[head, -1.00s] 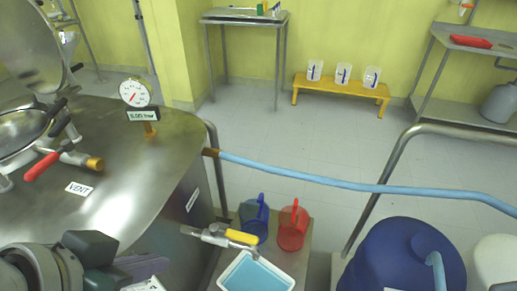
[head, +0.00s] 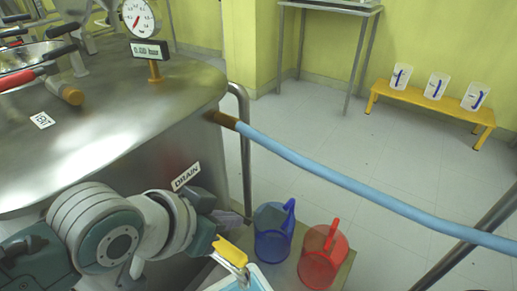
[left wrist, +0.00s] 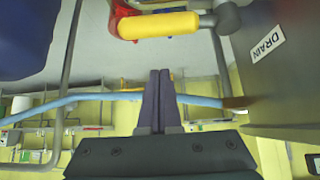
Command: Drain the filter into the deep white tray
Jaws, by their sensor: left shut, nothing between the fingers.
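The filter (head: 150,170) is a steel vessel on the left with a DRAIN label (head: 186,176) on its side. Its drain valve has a yellow handle (head: 232,251), lying roughly along the outlet; it also shows at the top of the left wrist view (left wrist: 158,25). The deep white tray (head: 262,280) is at the bottom edge, partly cut off, with light blue inside. My left gripper (head: 232,218) is shut and empty, beside the valve and apart from the handle; in the left wrist view its fingers (left wrist: 158,100) are together. My right gripper is not in view.
A blue jug (head: 272,235) and a red jug (head: 322,258) stand near the tray. A light blue hose (head: 350,182) runs from the vessel to the right. A gauge (head: 138,18) stands on the vessel top. A yellow bench (head: 430,103) with white containers is at the back.

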